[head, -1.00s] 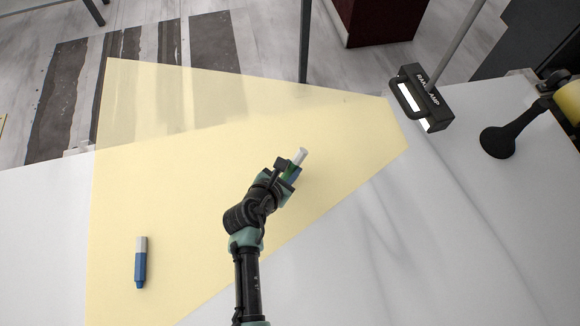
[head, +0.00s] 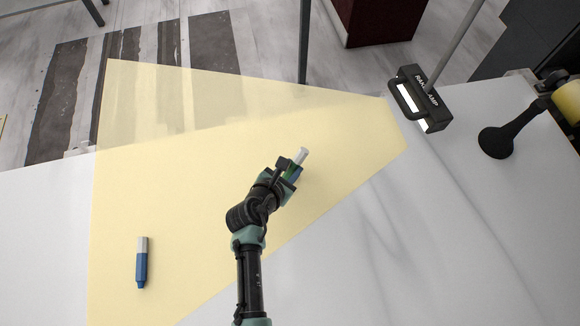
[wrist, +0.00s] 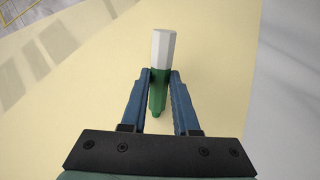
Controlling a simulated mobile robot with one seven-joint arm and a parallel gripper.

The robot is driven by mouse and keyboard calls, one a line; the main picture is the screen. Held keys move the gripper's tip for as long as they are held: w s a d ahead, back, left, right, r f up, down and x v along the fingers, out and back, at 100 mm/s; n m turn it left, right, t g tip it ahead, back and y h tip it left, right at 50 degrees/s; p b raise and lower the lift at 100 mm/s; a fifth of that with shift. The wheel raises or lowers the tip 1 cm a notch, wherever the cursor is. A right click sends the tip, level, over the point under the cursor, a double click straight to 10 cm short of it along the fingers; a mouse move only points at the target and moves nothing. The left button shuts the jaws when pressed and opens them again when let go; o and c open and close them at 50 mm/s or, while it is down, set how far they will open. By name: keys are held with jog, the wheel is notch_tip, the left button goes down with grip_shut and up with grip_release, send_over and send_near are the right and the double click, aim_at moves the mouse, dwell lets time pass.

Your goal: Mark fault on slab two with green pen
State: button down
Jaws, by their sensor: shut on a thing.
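My gripper (head: 288,168) is shut on a green pen with a white cap end (head: 302,155), over the yellow-lit part of the slab. The wrist view shows the green pen (wrist: 159,88) between the two blue fingers (wrist: 160,85), its white end pointing away from me. A blue pen with a white end (head: 141,262) lies on the white slab (head: 400,270) at the lower left of the head view. I cannot make out a clear fault in the yellow area; faint grey veins run across the slab on the right.
A black raking lamp (head: 421,98) on a pole stands at the slab's far right edge. A black stand (head: 497,141) with a yellow roll (head: 568,102) is to its right. A pale yellow beam (head: 200,220) covers the slab's left and middle. The front right is clear.

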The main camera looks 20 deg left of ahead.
aim_at(299, 163)
jog(key=shift+w+d+p, duration=0.15)
jog(key=shift+w+p, duration=0.15)
jog(key=shift+w, duration=0.05)
dwell(0.8)
jog(key=shift+w+d+p, duration=0.3)
jog(key=shift+w, duration=0.2)
jog(key=shift+w+d+p, duration=0.25)
jog(key=shift+w+p, duration=0.05)
jog(key=shift+w, duration=0.2)
dwell(1.5)
notch_tip(299, 163, up, 7)
jog(key=p, duration=0.7)
jog(key=shift+r+p, duration=0.1)
jog(key=shift+p, duration=0.3)
jog(key=shift+s+f, duration=0.2)
jog(key=s+d+r+n+y+b, duration=0.1)
jog(key=s+d+r+b, duration=0.3)
jog(key=s+d, duration=0.7)
notch_tip(299, 163, up, 2)
jog(key=shift+s+d+r, duration=0.1)
jog(key=shift+s+d, duration=0.15)
